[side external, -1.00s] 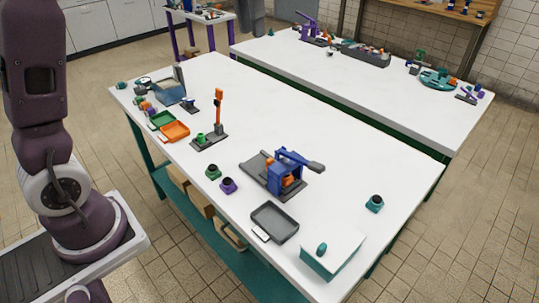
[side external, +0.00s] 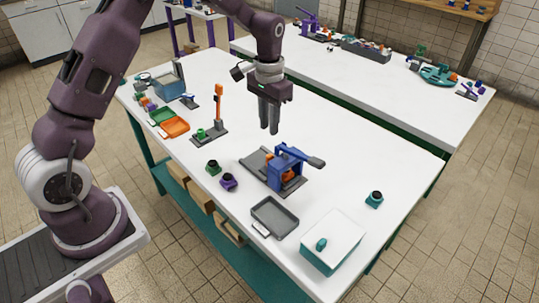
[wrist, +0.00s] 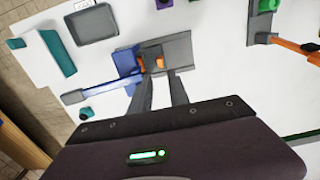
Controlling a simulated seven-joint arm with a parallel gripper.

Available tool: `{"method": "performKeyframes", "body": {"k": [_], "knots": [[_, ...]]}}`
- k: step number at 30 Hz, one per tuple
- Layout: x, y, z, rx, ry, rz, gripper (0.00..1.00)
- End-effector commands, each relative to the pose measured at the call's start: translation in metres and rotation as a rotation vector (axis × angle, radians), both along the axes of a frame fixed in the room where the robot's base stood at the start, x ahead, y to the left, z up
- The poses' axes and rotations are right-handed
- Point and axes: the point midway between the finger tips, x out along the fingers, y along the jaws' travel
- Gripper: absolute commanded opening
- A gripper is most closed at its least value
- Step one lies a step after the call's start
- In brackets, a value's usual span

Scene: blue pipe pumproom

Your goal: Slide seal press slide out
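The seal press (side external: 288,165) stands on the white table, with a blue frame, a long blue lever with a dark grey grip pointing right, and a grey base. A flat grey plate, apparently its slide or track (side external: 256,160), extends out of the frame to the left. It also shows in the wrist view (wrist: 180,48). Orange parts (wrist: 158,62) sit at the frame; how far they reach inside is hidden. My gripper (side external: 269,131) points down above the table, behind the press and clear of it. Its two grey fingers are apart and empty in the wrist view (wrist: 158,78).
A grey tray (side external: 257,222) and a teal box with a white top (side external: 333,232) lie in front. Green (side external: 212,166) and purple (side external: 228,181) pieces stand left of the press, a teal one (side external: 374,198) right. An orange-post stand (side external: 218,105) is further left.

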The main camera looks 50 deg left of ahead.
Motion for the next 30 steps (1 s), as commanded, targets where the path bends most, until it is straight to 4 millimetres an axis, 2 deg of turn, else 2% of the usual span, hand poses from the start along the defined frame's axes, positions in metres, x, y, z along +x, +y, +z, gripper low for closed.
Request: {"method": "performKeyframes", "body": {"k": [1, 3, 15, 18, 25, 28, 29, 30], "knots": [[-0.002, 0.000, -0.023, -0.001, 0.008, 0.000, 0.22], [0.000, 0.000, -0.041, 0.000, 0.002, -0.001, 0.22], [0.001, 0.000, -0.109, 0.001, -0.004, 0.000, 0.22], [0.001, 0.000, -0.116, 0.001, -0.004, 0.000, 0.22], [0.002, 0.001, -0.117, 0.001, -0.006, 0.000, 0.22], [0.002, 0.001, -0.117, 0.001, -0.006, 0.000, 0.04], [0.002, 0.001, -0.117, 0.001, -0.006, 0.000, 0.00], [0.002, 0.001, -0.117, 0.001, -0.006, 0.000, 0.00]]}}
